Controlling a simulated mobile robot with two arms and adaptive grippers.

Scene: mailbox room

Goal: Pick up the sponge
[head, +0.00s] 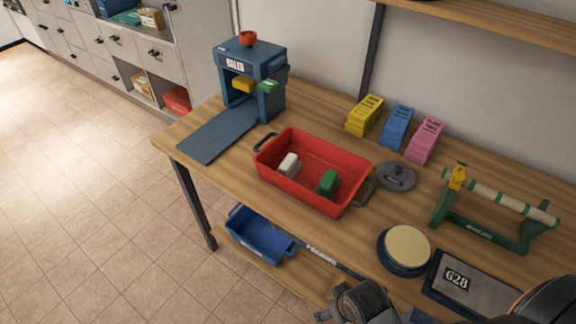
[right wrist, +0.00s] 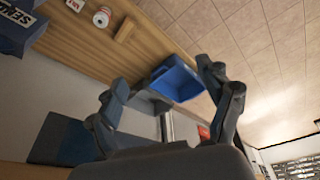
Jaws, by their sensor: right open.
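A round tan pad (head: 407,244), which looks like the sponge, sits in a dark blue round dish on the bench in the head view. My right gripper is open and empty in the right wrist view (right wrist: 168,92), with its two dark fingers spread apart. In the head view, dark parts of my right arm show at the bottom edge, below and in front of the pad and apart from it. The pad cannot be made out in the right wrist view. My left gripper is not in view.
A red tray (head: 300,196) holds a white block and a green block. A weight-like grey disc (head: 396,176), a green roller stand (head: 485,236) and a label plate marked 628 (head: 470,289) surround the dish. A blue bin (head: 258,238) sits on the lower shelf.

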